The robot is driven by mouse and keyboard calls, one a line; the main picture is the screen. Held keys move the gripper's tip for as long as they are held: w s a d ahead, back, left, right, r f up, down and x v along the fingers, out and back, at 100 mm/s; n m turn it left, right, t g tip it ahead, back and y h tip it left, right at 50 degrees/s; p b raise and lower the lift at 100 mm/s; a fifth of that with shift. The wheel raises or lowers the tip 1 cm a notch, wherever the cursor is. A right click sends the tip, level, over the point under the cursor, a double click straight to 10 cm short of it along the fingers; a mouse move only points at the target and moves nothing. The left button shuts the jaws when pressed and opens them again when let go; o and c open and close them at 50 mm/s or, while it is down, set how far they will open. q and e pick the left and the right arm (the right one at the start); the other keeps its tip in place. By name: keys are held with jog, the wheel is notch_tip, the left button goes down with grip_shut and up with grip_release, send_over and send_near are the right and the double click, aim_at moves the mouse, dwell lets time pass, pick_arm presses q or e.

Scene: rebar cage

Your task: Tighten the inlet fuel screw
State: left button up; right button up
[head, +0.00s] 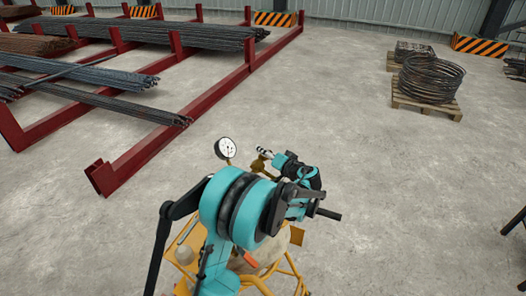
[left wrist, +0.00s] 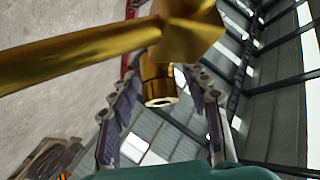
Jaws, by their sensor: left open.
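In the left wrist view a brass fitting has a short round stub (left wrist: 158,88) with a hole in its end, which I take to be the inlet fuel screw. It shows between the fingers of my left gripper (left wrist: 165,112), which are spread apart on either side of it with a visible gap. A thick brass bar (left wrist: 80,60) runs left from the fitting. In the head view my left gripper (head: 266,154) is by a small brass part (head: 257,164), largely hidden by my own wrist. My right gripper is not in view.
A white dial gauge (head: 226,148) stands just left of my gripper. A yellow tubular frame (head: 285,278) is below, partly hidden by my arm. Red racks (head: 140,155) with rebar bundles stand at left. A wire coil (head: 431,80) sits on a pallet at right. The floor between is clear.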

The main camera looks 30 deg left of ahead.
pick_arm(q)
jog(key=shift+x, duration=1.1)
grip_shut()
